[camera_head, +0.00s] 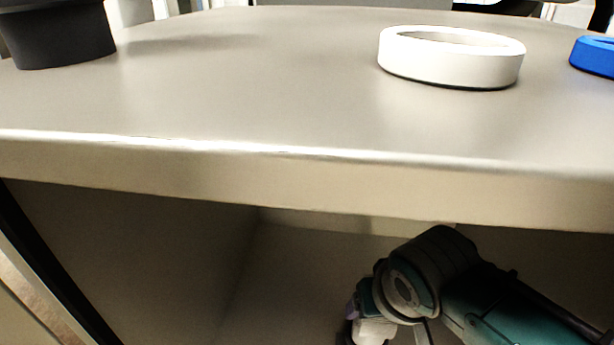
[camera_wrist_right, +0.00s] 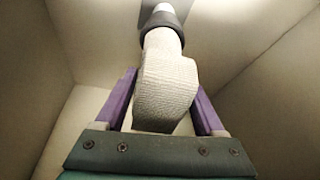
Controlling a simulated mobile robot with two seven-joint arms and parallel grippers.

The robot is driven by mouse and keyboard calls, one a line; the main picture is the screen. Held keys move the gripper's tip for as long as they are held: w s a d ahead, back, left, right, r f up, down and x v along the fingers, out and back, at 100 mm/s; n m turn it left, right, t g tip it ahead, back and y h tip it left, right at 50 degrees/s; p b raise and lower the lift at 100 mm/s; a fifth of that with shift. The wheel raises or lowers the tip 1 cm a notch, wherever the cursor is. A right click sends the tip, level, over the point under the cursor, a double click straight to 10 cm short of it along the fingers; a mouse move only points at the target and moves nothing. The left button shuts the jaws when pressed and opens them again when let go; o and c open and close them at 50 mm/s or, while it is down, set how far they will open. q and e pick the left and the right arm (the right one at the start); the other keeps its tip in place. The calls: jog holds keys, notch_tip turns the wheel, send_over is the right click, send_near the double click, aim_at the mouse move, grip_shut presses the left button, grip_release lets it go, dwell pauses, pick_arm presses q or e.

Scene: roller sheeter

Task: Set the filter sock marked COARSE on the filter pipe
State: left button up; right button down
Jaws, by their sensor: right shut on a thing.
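A white, woven-textured filter sock (camera_wrist_right: 168,88) stands between the purple fingers of my right gripper (camera_wrist_right: 165,100) in the right wrist view. The gripper is shut on it. The sock's narrower upper end reaches a dark grey collar (camera_wrist_right: 160,20), with a pale round end showing above it, which looks like the filter pipe. I cannot tell whether the sock is around the collar or only against it. No COARSE marking is readable. In the head view my right gripper is low, below the worktop edge, with a white piece of the sock (camera_head: 372,331) showing. My left gripper is out of view.
The metal worktop (camera_head: 240,90) overhangs the recess where my right arm works. Pale recess walls (camera_wrist_right: 265,100) surround the gripper. On top sit a white ring (camera_head: 450,66), a blue ring (camera_head: 597,56) and a dark cylinder (camera_head: 62,40). The worktop's middle is clear.

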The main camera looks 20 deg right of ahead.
jog(key=shift+f, duration=0.15)
jog(key=shift+f+b, duration=0.5)
jog(key=shift+f, duration=0.05)
jog(key=shift+f, duration=0.1)
jog(key=shift+f+b, duration=0.45)
jog(key=shift+f, duration=0.15)
jog(key=shift+f+b, duration=0.4)
jog(key=shift+f, duration=0.05)
dwell(0.6)
jog(key=shift+f+b, duration=0.3)
jog(key=shift+f, duration=0.1)
dwell(0.4)
